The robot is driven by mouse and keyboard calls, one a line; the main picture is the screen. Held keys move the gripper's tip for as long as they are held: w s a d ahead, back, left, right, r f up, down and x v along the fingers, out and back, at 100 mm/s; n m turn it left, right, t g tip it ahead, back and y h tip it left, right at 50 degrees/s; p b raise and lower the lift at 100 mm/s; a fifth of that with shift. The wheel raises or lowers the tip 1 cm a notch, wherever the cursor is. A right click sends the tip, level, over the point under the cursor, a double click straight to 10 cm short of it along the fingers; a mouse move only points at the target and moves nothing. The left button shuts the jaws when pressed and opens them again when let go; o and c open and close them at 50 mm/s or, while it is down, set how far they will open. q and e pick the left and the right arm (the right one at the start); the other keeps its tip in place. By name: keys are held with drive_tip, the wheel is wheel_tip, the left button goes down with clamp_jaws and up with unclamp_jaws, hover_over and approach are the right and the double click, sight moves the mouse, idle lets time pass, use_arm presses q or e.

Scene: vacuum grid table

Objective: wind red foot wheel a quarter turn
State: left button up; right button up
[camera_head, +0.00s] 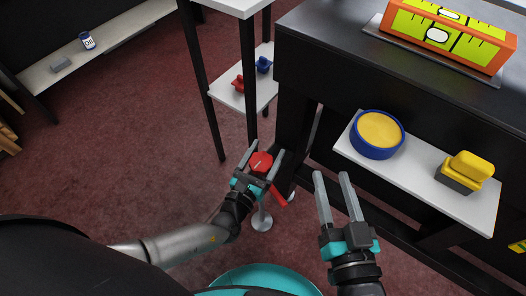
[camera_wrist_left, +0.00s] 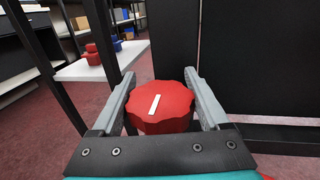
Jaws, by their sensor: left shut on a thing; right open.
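The red foot wheel (camera_head: 261,162) has a scalloped rim and sits low by the dark table's leg, above a round grey foot (camera_head: 262,221). In the left wrist view the wheel (camera_wrist_left: 170,112) shows a white line on its top face, tilted slightly right of upright. My left gripper (camera_head: 264,153) is shut on the wheel, one finger on each side of its rim; it also shows in the left wrist view (camera_wrist_left: 160,92). My right gripper (camera_head: 331,175) is open and empty, right of the wheel and before the lower shelf.
The dark table (camera_head: 350,70) carries an orange and yellow-green level (camera_head: 447,32). Its white lower shelf (camera_head: 420,182) holds a blue-rimmed yellow tin (camera_head: 378,133) and a yellow-grey block (camera_head: 466,172).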

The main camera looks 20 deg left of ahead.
use_arm(q)
drive_tip(key=m+g+h, duration=0.1)
drive_tip(key=m+h, duration=0.1)
drive_tip(key=m+g+h, duration=0.1)
drive_tip(key=h, duration=0.2)
drive_tip(key=d+m+g+h, duration=0.1)
drive_tip(key=m+h, duration=0.1)
drive_tip(key=h, duration=0.1)
drive_tip(key=shift+r+m, duration=0.15)
drive_tip(key=shift+m, duration=0.15)
drive_tip(key=m+g+h, duration=0.3)
drive_tip(key=g, duration=0.1)
drive_tip(key=shift+s+d+h, duration=0.4)
drive_tip(key=shift+s+d+m+g+h, duration=0.15)
drive_tip(key=shift+m+g+h, duration=0.3)
drive_tip(key=shift+m+g, duration=0.35)
drive_tip(key=shift+s+d+m+g+h, duration=0.1)
drive_tip(key=shift+m+g+h, duration=0.45)
drive_tip(key=shift+g, duration=0.35)
drive_tip(key=shift+r+m+g, duration=0.1)
drive_tip(key=shift+m+g, duration=0.15)
drive_tip(key=shift+g, duration=0.05)
drive_tip(key=o, duration=1.2)
drive_tip(key=shift+s, duration=0.1)
drive_tip(key=shift+o, duration=0.2)
drive_tip(key=shift+f, duration=0.2)
